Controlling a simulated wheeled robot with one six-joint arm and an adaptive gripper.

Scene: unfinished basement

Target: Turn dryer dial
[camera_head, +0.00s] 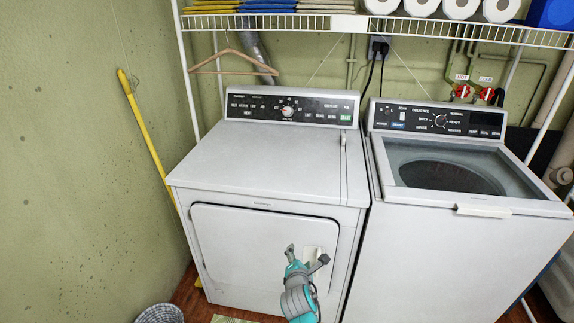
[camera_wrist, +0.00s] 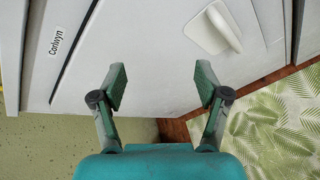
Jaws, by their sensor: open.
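The dryer (camera_head: 265,165) is the white machine on the left, with a black control panel along its back top edge. Its dial (camera_head: 288,112) is a small light round knob with a red mark, near the middle of that panel. My gripper (camera_head: 305,254) is in front of the dryer's front door, well below and in front of the dial. In the wrist view my gripper (camera_wrist: 161,86) is open and empty, its two fingers apart, facing the dryer's white front (camera_wrist: 130,50). The dial is not in the wrist view.
A washer (camera_head: 460,180) with a glass lid stands close on the right. A wire shelf (camera_head: 400,27) with paper rolls spans above; a hanger (camera_head: 232,64) hangs from it. A yellow pole (camera_head: 146,135) leans at left. A leaf-patterned mat (camera_wrist: 275,125) lies on the floor.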

